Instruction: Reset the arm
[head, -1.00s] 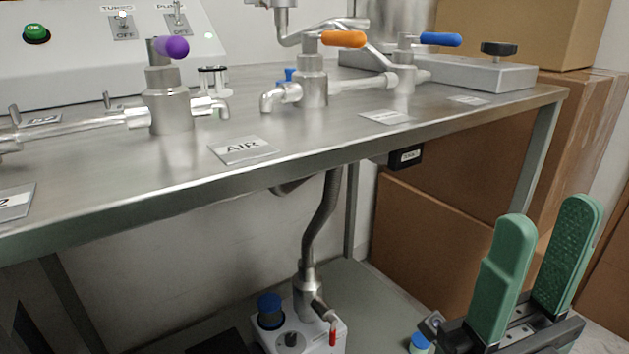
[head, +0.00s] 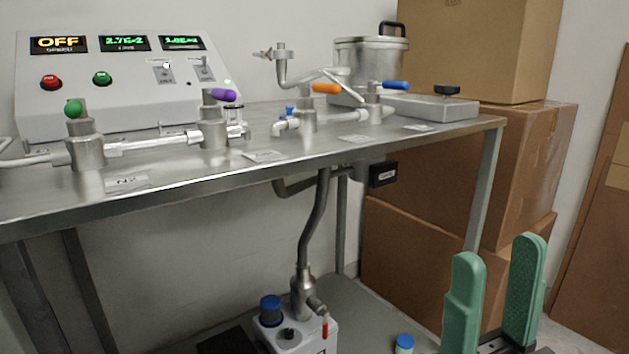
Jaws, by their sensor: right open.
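My right gripper (head: 494,300) is at the lower right of the head view, in front of the table's right leg as seen here. Its two green fingers point up, are spread apart and hold nothing. Its base is cut by the bottom edge. My left gripper is not in view. The steel table (head: 225,178) carries a pipe line with a green-handled valve (head: 86,140), a purple-handled valve (head: 213,125), an orange-handled valve (head: 305,112) and a blue-handled valve (head: 374,102). The gripper is apart from all of them.
A control panel (head: 130,100) with lit displays, one reading OFF, stands at the back left. A lidded pot (head: 371,62) stands at the back. A white pump (head: 290,335) sits on the lower shelf. Cardboard boxes (head: 525,170) are stacked behind the table's right end.

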